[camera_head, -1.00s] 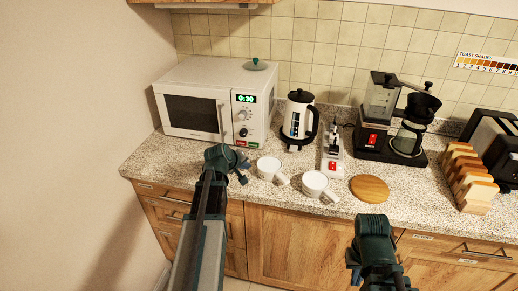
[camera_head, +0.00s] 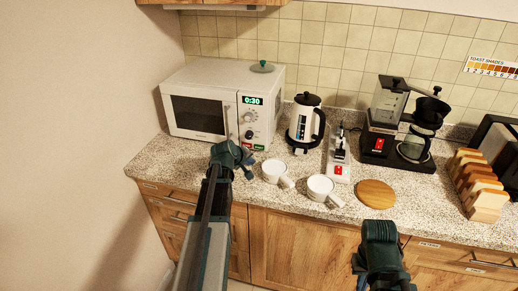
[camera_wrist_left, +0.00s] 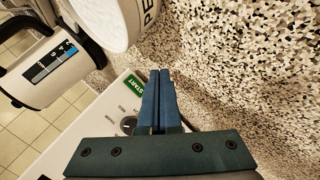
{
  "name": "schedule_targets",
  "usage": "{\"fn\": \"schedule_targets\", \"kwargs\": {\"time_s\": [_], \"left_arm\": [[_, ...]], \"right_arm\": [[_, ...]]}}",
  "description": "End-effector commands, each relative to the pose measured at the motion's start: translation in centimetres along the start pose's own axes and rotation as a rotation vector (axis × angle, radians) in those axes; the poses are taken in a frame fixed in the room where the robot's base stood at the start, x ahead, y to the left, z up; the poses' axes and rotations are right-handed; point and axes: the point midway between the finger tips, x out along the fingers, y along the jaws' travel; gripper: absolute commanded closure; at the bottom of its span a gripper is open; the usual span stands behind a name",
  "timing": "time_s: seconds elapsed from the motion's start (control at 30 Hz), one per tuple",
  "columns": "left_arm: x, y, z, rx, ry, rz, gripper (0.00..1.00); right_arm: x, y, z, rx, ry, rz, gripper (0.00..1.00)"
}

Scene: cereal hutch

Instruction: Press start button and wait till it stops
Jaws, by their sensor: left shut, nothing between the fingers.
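The white microwave (camera_head: 205,95) stands at the back left of the counter, its door shut and its green display (camera_head: 252,100) reading 0:30. The green START button (camera_head: 260,147) is low on its control panel, beside a red one. It also shows in the left wrist view as a green START label (camera_wrist_left: 133,83), left of the fingertips. My left gripper (camera_head: 250,168) is shut and empty, just in front of the panel's lower part; I cannot tell whether it touches the button. My right gripper (camera_head: 382,262) is low in front of the counter, its fingers unclear.
Two white mugs (camera_head: 275,171) (camera_head: 320,187) stand near the left gripper. A white kettle (camera_head: 304,122) is right of the microwave. A power strip (camera_head: 339,158), a round wooden board (camera_head: 376,194), a coffee machine (camera_head: 388,125) and a toast rack (camera_head: 480,185) stand further right.

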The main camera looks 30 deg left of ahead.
Motion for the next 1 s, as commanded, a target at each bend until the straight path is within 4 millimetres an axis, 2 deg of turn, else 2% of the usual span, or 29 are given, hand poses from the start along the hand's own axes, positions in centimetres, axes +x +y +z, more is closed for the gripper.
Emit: {"fn": "schedule_targets", "kwargs": {"time_s": [0.4,1.0], "left_arm": [[3.9,2.8,-2.9,0.001,0.001,0.000,1.00],[4.4,3.2,-3.2,0.001,0.001,0.000,1.00]], "right_arm": [[0.0,0.0,0.0,0.000,0.000,0.000,1.00],[0.0,0.0,0.0,0.000,0.000,0.000,1.00]]}}
